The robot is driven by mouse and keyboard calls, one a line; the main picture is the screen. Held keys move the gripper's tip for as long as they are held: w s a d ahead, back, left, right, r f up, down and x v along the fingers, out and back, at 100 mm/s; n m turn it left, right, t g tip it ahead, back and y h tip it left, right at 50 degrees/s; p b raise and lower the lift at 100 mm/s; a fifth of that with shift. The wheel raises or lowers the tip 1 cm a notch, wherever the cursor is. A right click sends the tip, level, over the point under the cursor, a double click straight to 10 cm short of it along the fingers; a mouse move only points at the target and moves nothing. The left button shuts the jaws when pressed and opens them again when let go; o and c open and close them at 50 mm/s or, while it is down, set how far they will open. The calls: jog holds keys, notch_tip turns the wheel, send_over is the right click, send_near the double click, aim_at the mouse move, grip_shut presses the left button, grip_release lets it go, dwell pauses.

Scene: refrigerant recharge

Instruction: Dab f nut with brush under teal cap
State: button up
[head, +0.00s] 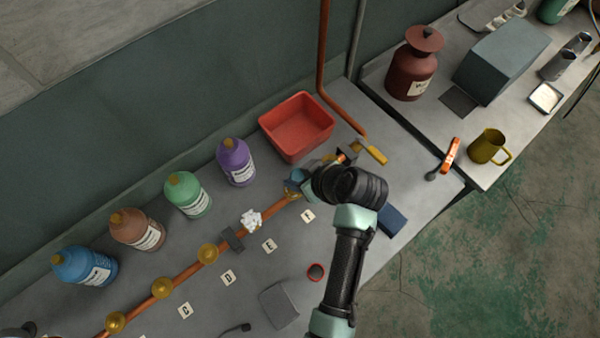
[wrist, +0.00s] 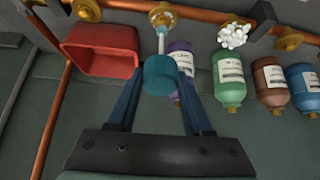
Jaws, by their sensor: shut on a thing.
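My gripper (wrist: 160,82) is shut on the teal cap (wrist: 160,76), held between its two blue fingers. A thin pale brush (wrist: 161,38) extends from the cap toward the copper pipe. Its whitish tip overlaps the brass f nut (wrist: 162,14) in the wrist view; whether they touch is hard to tell. In the head view the f nut (head: 292,191) is partly visible beside my gripper (head: 300,182), above the small letter tag (head: 308,215). My wrist hides part of this area. White foam (head: 251,218) covers the neighbouring nut, also in the wrist view (wrist: 233,35).
Purple (head: 236,162), green (head: 187,195), brown (head: 137,231) and blue (head: 84,266) bottles stand behind the pipe. A red bin (head: 297,127) sits behind my gripper. A yellow-handled valve (head: 371,152) is right.

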jog(key=shift+r+p, duration=3)
jog(key=shift+r, duration=0.5)
